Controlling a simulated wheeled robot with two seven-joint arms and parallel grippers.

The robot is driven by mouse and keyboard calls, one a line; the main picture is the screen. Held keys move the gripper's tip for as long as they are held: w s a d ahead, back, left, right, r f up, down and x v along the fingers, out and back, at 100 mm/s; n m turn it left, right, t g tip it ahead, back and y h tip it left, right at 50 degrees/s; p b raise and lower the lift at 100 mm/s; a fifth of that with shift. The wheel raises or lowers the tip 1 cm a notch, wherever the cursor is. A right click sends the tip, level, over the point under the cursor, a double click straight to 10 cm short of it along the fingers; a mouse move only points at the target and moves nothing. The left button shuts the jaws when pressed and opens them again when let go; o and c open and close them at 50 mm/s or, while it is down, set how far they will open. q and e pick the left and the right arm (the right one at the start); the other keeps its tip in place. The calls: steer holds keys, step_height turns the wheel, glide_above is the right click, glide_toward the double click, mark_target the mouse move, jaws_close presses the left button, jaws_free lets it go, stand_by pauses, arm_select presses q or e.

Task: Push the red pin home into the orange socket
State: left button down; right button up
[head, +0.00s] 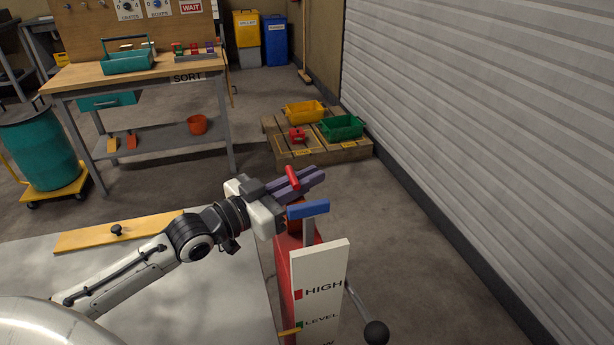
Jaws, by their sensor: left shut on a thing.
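My left gripper (308,179) reaches in from the left, with purple-grey fingers. It is shut on the red pin (292,178), a short red rod that sticks up from between the fingers and tilts slightly. The gripper is just above and behind the blue crossbar of a red stand (283,262). The lower end of the pin is hidden by the fingers. I cannot make out the orange socket clearly; the gripper and the blue bar cover the stand's top. My right gripper is not in view.
A lever with a black knob (376,333) juts out at right. Behind are a pallet with bins (341,127), a workbench (139,72) and a shutter wall.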

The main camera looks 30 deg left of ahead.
arm_select(q)
steer(key=shift+f, duration=0.1)
steer(key=c, duration=1.2)
jaws_free()
steer(key=shift+o, duration=0.2)
steer(key=shift+r+p, duration=1.5)
steer(key=shift+p, duration=0.4)
steer(key=shift+r+p, duration=1.9)
steer(key=shift+r, duration=1.1)
